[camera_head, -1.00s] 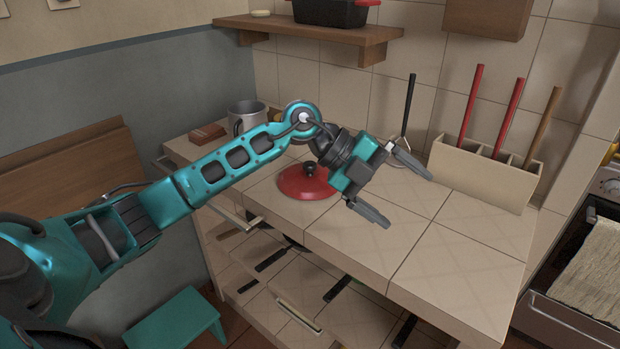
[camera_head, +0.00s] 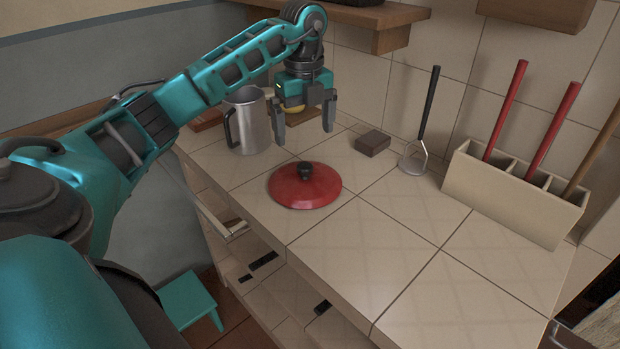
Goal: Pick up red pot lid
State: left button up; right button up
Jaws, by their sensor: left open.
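The red pot lid (camera_head: 318,191) lies flat on the tiled counter (camera_head: 400,215), with its black knob (camera_head: 305,170) facing up. My left gripper (camera_head: 304,134) points down with its two fingers apart and nothing between them. In the picture it is just above and behind the lid's knob, apart from the lid. My right gripper is not in the view.
A grey metal mug (camera_head: 247,120) stands left of my left gripper. A small dark brown block (camera_head: 373,143) and a masher with a black handle (camera_head: 425,117) are to the right. A beige holder (camera_head: 512,196) with long handles stands farther right. The counter's front right is clear.

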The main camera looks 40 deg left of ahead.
aim_at(305, 167)
pick_arm(q)
jog(key=f, duration=1)
jog(key=shift+s+d, duration=0.2)
jog(key=shift+s+d+f, duration=0.1)
jog(key=c, duration=1.8)
